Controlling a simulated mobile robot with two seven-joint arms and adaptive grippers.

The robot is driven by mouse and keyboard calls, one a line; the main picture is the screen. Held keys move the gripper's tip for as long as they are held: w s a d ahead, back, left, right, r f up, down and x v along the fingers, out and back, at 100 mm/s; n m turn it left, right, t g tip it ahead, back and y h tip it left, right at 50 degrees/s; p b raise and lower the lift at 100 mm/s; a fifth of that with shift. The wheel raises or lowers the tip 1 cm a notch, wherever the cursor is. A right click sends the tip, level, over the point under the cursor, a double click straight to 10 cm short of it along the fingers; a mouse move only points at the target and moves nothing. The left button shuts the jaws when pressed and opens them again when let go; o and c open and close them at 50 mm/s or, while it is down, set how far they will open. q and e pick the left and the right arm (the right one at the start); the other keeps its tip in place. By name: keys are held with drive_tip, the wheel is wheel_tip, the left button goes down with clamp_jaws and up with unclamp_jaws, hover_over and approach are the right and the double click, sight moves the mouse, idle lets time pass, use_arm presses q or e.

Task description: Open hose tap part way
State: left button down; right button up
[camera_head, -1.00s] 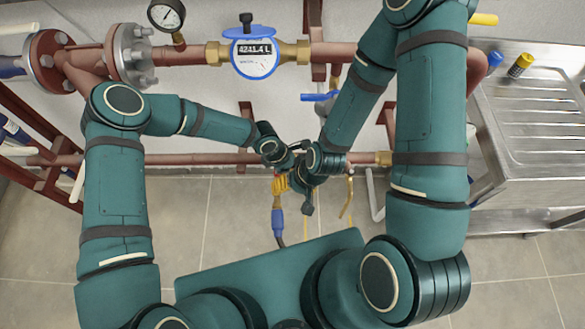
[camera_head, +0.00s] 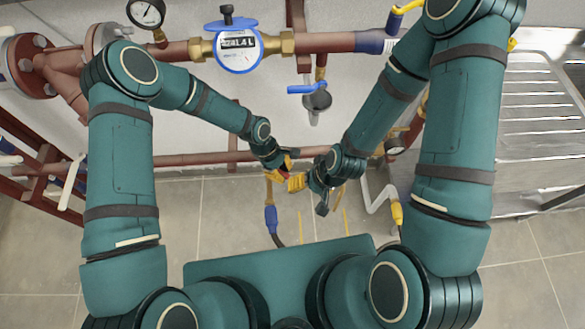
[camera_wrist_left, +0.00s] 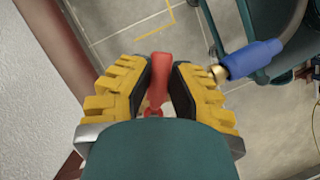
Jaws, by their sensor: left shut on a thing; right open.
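The hose tap's red handle (camera_wrist_left: 158,78) lies between the yellow fingers of my left gripper (camera_wrist_left: 160,85) in the left wrist view, and they are shut on it. In the head view my left gripper (camera_head: 282,177) is at the lower red pipe, and only a little red of the handle shows beside it. The tap's body is mostly hidden by my grippers. A hose with a blue connector (camera_head: 271,218) hangs below; the connector also shows in the left wrist view (camera_wrist_left: 255,58). My right gripper (camera_head: 322,195) is open, close to the right of my left one.
A water meter (camera_head: 238,48) and a pressure gauge (camera_head: 146,13) sit on the upper pipe. A blue-handled valve (camera_head: 308,89) is below that pipe. A steel sink drainer (camera_head: 535,100) stands at the right. The tiled floor (camera_head: 225,235) is clear in front of the pipes.

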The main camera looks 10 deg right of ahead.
use_arm(q)
drive_tip(key=shift+s+a+f+m+g+y+b, duration=0.1)
drive_tip(key=shift+s+a+m+g+y+b, duration=0.2)
drive_tip(key=shift+m, duration=0.5)
drive_tip(key=shift+s+a+f+m+g+y+b, duration=0.1)
drive_tip(key=shift+s+a+m+g, duration=0.25)
drive_tip(key=shift+m, duration=0.45)
drive_tip(key=c, duration=0.8)
unclamp_jaws()
drive_tip(key=shift+c, duration=0.2)
drive_tip(key=shift+r, duration=0.1)
drive_tip(key=shift+w+r, duration=0.1)
drive_tip(key=v, duration=1.1)
drive_tip(key=shift+r, duration=0.5)
